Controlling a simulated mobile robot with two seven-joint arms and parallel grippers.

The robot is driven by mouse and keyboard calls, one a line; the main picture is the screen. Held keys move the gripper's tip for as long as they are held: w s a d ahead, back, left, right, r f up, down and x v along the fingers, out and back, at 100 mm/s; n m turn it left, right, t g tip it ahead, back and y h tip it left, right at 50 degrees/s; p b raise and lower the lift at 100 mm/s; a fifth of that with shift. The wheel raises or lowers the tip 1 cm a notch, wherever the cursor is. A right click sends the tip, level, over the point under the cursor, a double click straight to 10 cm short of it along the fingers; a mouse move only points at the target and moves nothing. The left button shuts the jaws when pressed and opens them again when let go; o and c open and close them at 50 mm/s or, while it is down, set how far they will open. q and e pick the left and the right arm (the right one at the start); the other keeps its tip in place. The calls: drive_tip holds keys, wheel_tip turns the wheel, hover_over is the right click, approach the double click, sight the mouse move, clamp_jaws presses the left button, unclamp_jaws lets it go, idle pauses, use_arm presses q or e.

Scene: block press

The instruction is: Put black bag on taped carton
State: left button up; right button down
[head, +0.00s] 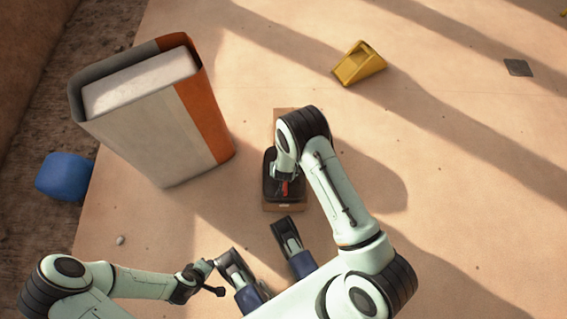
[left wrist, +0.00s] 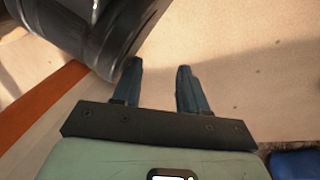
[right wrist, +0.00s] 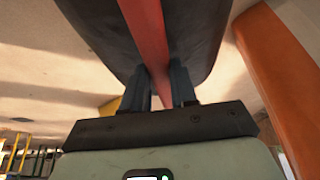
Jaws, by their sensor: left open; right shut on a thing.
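The black bag (head: 269,184) with a red strap is over the brown carton (head: 285,207) in the head view. The carton shows at its near and far ends; the bag hides its middle. I cannot tell whether the bag rests on the carton or hangs just above it. My right gripper (head: 284,180) is at the bag, partly hidden by its own wrist. The right wrist view shows my right gripper (right wrist: 161,88) shut on the red strap (right wrist: 148,35), with the dark bag body (right wrist: 95,25) filling the top. My left gripper (head: 214,277) is open and empty, well left of the carton; its spread fingers (left wrist: 160,82) show in the left wrist view.
A large grey and orange book-like block (head: 150,130) stands left of the carton. A yellow wedge (head: 358,64) lies at the back, a blue object (head: 65,176) at the far left, and a dark flat square (head: 518,67) at the far right. The floor right of the carton is mostly clear.

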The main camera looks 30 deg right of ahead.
wheel_tip(320, 180, down, 4)
drive_tip(key=shift+r+b, duration=0.15)
drive_tip(key=shift+b, duration=0.45)
use_arm(q)
drive_tip(key=s+f, duration=0.1)
drive_tip(key=s+f+g, duration=0.1)
drive_tip(key=s, duration=0.1)
drive_tip(key=shift+a+f, duration=0.1)
drive_tip(key=shift+a, duration=0.1)
use_arm(e)
drive_tip(key=shift+f, duration=0.2)
use_arm(q)
drive_tip(key=shift+f, duration=0.1)
use_arm(e)
drive_tip(key=c, duration=0.9)
unclamp_jaws()
drive_tip(key=shift+f, duration=0.15)
use_arm(q)
drive_tip(key=shift+s, duration=0.1)
